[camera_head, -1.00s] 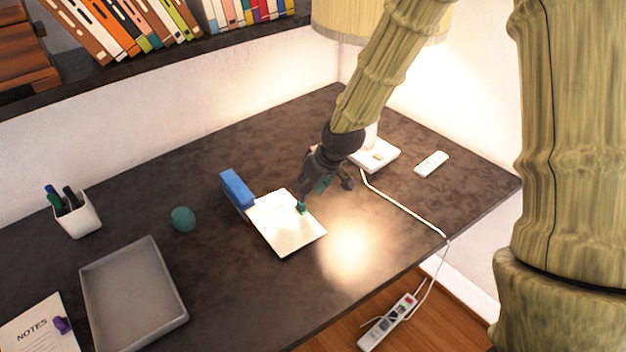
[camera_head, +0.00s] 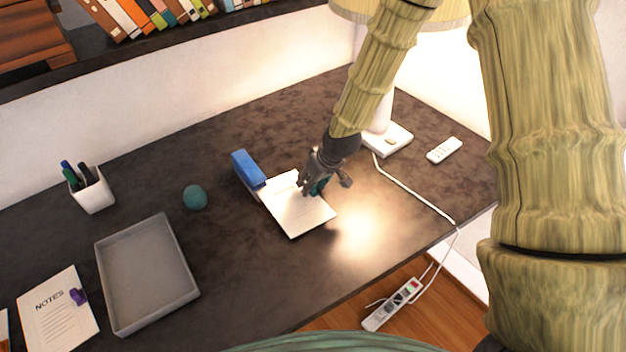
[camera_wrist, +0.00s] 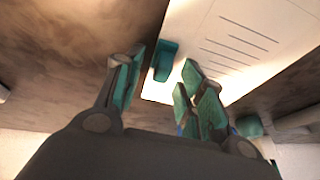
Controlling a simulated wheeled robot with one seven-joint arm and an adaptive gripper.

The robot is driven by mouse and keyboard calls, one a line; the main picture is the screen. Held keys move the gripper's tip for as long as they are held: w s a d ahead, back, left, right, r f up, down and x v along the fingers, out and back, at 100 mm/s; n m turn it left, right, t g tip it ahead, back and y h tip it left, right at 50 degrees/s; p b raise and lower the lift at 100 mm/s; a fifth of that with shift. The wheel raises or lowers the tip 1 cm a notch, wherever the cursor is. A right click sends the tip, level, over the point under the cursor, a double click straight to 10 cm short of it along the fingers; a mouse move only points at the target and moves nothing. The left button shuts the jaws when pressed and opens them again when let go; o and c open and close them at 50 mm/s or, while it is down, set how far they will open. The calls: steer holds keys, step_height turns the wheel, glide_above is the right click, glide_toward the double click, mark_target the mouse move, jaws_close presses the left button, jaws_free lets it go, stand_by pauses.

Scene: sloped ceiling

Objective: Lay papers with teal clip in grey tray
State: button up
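The papers (camera_head: 297,214) lie on the dark desk with their upper edge close to a blue object. In the wrist view the printed papers (camera_wrist: 235,45) carry a teal clip (camera_wrist: 165,60) at their edge. My gripper (camera_head: 314,190) is over the right part of the papers. In the wrist view my gripper (camera_wrist: 160,85) is open, its teal-padded fingers apart with the clip just ahead, between their lines. I see no contact with the clip. The empty grey tray (camera_head: 103,290) lies at the left of the desk.
A blue object, perhaps a stapler (camera_head: 247,170), adjoins the papers. A teal ball (camera_head: 195,197) and a pen cup (camera_head: 92,192) stand behind the tray. Notes with a purple clip (camera_head: 60,312) lie left of it. A lamp base (camera_head: 388,139) and remote (camera_head: 444,150) are at right.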

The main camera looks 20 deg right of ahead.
mark_target(322, 204)
jaws_close()
steer(key=shift+s, duration=0.15)
steer(key=shift+s+d+p, duration=0.15)
steer(key=shift+s+d, duration=0.2)
steer(key=shift+s, duration=0.75)
steer(key=shift+s+d+p, duration=0.2)
steer(key=shift+s+d, duration=0.1)
steer(key=shift+s, duration=0.8)
steer(key=shift+s+d+p, duration=0.15)
steer(key=shift+s+d, duration=0.2)
steer(key=shift+s, duration=0.75)
jaws_free()
